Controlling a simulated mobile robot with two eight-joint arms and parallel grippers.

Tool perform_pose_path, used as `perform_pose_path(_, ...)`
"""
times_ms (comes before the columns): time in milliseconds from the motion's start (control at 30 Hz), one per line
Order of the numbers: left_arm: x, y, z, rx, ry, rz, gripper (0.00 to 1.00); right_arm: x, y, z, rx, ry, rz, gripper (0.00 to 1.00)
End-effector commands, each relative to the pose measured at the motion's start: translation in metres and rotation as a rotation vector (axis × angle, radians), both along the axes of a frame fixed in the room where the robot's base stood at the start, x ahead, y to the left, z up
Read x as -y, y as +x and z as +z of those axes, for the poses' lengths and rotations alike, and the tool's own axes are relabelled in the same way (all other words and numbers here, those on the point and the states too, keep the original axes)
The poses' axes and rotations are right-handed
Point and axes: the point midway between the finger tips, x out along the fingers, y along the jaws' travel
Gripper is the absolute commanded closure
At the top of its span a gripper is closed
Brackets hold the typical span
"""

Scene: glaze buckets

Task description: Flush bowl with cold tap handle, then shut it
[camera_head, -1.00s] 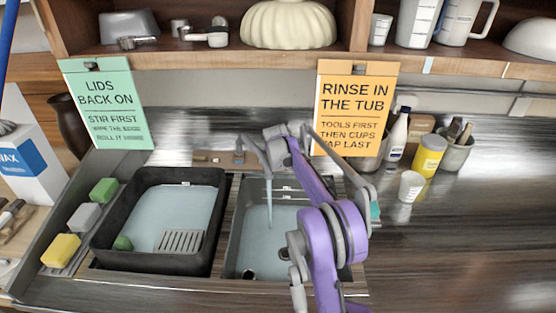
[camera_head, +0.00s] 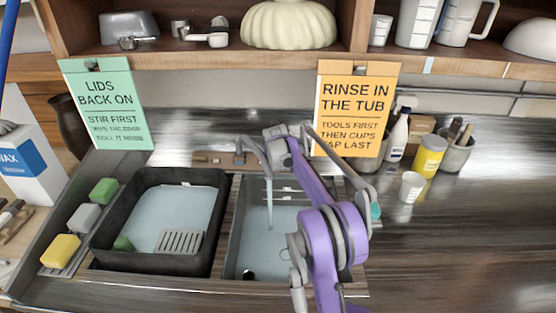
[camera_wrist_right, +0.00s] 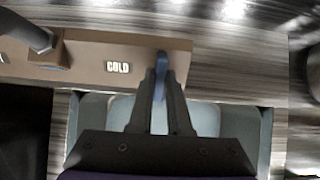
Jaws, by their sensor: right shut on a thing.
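The sink bowl (camera_head: 240,235) is a grey basin right of centre in the head view. A grey tap spout (camera_head: 262,155) arches over it and a thin stream of water (camera_head: 270,205) falls into the bowl. In the right wrist view, the blue cold tap handle (camera_wrist_right: 161,65) stands on the tan tap plate (camera_wrist_right: 90,52), right of the COLD label (camera_wrist_right: 118,67). My right gripper (camera_wrist_right: 160,90) is shut on this handle. In the head view my purple right arm hides the handle and the fingertips. My left gripper is not in view.
A black tub (camera_head: 100,245) with a grate and green sponge stands left of the bowl. Sponges (camera_head: 82,217) line its left side. A white cup (camera_head: 411,187), yellow jar (camera_head: 429,156) and bottle (camera_head: 397,135) stand right of the arm. The right counter is clear in front.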

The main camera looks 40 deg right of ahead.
Motion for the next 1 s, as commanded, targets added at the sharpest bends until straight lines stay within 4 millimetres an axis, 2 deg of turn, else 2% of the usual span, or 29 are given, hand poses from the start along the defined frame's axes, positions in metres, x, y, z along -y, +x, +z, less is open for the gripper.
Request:
perform_pose_path(167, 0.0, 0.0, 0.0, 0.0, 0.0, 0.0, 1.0, 0.0, 0.0, 0.0, -0.002, -0.001, 0.001, 1.0)
perform_pose_path(200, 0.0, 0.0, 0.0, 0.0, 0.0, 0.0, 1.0, 0.0, 0.0, 0.0, -0.002, -0.001, 0.001, 0.78)
perform_pose_path(333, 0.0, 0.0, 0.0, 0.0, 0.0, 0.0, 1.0, 0.0, 0.0, 0.0, -0.001, 0.0, 0.001, 0.55)
perform_pose_path(700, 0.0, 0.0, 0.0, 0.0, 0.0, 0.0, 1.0, -0.002, -0.002, 0.004, 0.0, 0.0, 0.0, 0.54)
perform_pose_path(867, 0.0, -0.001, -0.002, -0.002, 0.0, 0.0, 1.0, -0.011, -0.013, 0.022, 0.0, 0.0, 0.0, 0.54)
perform_pose_path(1000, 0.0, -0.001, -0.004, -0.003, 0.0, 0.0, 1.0, -0.022, -0.027, 0.046, -0.001, 0.001, 0.0, 0.54)
